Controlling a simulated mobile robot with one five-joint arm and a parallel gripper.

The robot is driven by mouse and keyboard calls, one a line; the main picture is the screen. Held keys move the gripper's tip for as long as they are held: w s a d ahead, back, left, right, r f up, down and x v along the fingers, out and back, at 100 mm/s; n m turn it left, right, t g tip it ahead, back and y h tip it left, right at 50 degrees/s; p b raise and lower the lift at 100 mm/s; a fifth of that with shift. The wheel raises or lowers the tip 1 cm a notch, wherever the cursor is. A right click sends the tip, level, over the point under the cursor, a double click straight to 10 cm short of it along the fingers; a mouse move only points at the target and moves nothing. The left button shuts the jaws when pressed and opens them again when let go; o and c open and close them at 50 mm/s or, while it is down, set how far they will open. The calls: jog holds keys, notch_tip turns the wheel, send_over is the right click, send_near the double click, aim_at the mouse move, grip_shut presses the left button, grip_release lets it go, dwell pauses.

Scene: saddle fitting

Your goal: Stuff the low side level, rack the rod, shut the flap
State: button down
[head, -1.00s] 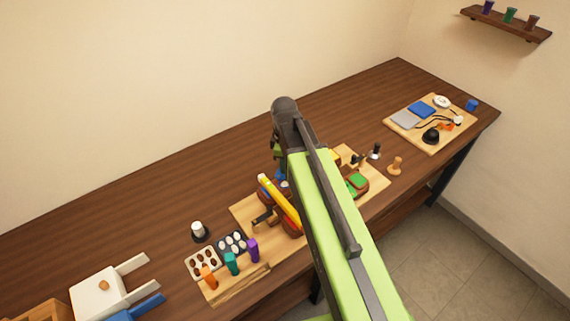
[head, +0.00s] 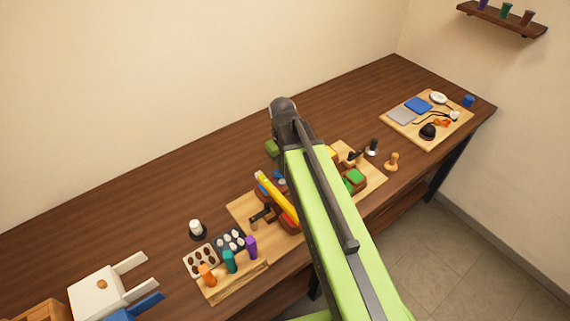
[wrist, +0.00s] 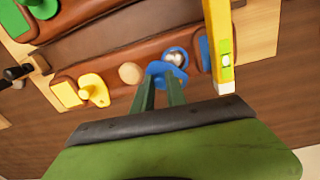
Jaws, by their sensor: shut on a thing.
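My gripper (wrist: 158,92) is shut on a small blue piece (wrist: 164,74) with a rounded end, at the edge of the brown saddle panel (wrist: 128,92). Beside the blue piece is a round opening (wrist: 176,56) with pale, shiny contents. A yellow bar with a green vial (wrist: 222,45) lies to the right; in the head view this bar (head: 277,198) slants over the saddle. A blue tab (wrist: 205,54) shows partly behind it. To the left are a yellow knob (wrist: 94,90) and a yellow patch (wrist: 67,95). My arm hides the gripper in the head view.
A tray of white and brown pieces (head: 201,261) with orange, teal and purple pegs stands at the front left. A dark-handled tool (head: 262,216) lies beside the saddle. Another board (head: 405,128) is at the far right. The table's back left is clear.

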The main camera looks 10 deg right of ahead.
jog(key=m, duration=0.2)
jog(key=s+m, duration=0.1)
jog(key=m, duration=0.2)
jog(key=shift+s+a+m, duration=0.2)
jog(key=shift+a+m, duration=0.1)
jog(key=m, duration=0.2)
jog(key=a+m, duration=0.1)
jog(key=m, duration=0.1)
jog(key=s+m, duration=0.1)
jog(key=m, duration=0.1)
jog(key=shift+a+g, duration=0.15)
jog(key=shift+g, duration=0.15)
jog(key=c, duration=1.3)
grip_release()
jog(key=shift+c, duration=0.2)
notch_tip(320, 180, up, 17)
jog(key=p, duration=1.7)
jog(key=shift+w+a+r, duration=0.2)
jog(key=shift+w+a, duration=0.1)
jog(key=shift+a, duration=0.05)
